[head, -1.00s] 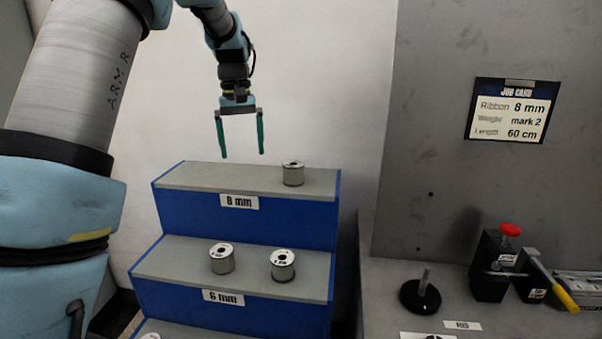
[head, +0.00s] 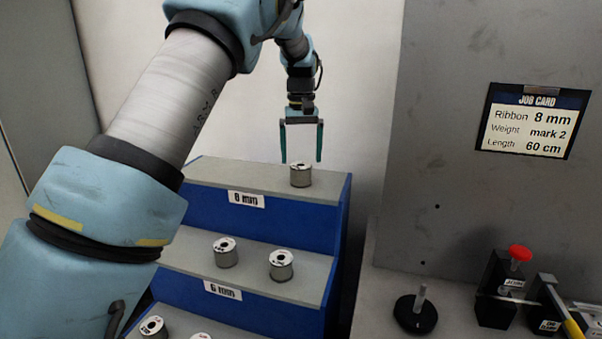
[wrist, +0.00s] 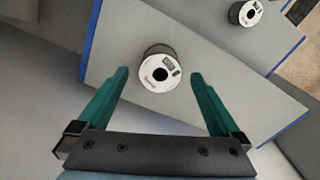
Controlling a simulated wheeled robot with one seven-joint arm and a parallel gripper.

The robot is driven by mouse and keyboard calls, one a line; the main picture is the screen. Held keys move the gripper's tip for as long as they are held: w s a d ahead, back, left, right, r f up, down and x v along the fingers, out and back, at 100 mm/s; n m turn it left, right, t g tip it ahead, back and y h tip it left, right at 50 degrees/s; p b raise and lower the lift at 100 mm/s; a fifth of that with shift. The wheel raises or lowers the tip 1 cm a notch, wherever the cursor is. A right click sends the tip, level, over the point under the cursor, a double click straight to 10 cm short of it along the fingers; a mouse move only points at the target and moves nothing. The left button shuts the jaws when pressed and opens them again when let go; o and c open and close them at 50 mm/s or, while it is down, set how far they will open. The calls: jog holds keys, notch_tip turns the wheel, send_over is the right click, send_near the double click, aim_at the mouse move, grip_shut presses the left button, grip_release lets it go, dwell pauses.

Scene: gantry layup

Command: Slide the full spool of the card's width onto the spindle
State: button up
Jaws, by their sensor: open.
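The job card (head: 534,122) on the grey panel reads Ribbon 8 mm, mark 2, 60 cm. One spool (head: 300,175) stands upright on the top step, labelled 8 mm (head: 246,199). My gripper (head: 301,162) is open with fingers pointing down at this spool, one on each side in the head view. In the wrist view the spool (wrist: 159,70) shows its white labelled top and dark hole, just beyond and between the fingertips; its print is too small to read. The spindle (head: 420,298) is an upright grey pin on a round black base on the bench at right, with no spool on it.
Two spools (head: 226,252) (head: 281,265) stand on the 6 mm step (head: 222,290), and others (head: 153,327) show lower down. A black block with a red knob (head: 519,253) and a yellow-handled lever (head: 572,326) stand right of the spindle. The left part of the top step is clear.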

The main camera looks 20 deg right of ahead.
aim_at(301, 167)
jog(key=f, duration=0.1)
jog(key=f+p, duration=0.2)
jog(key=shift+w+f, duration=0.25)
jog(key=shift+w, duration=0.05)
jog(key=shift+f, duration=0.6)
jog(key=shift+d+r, duration=0.1)
grip_shut()
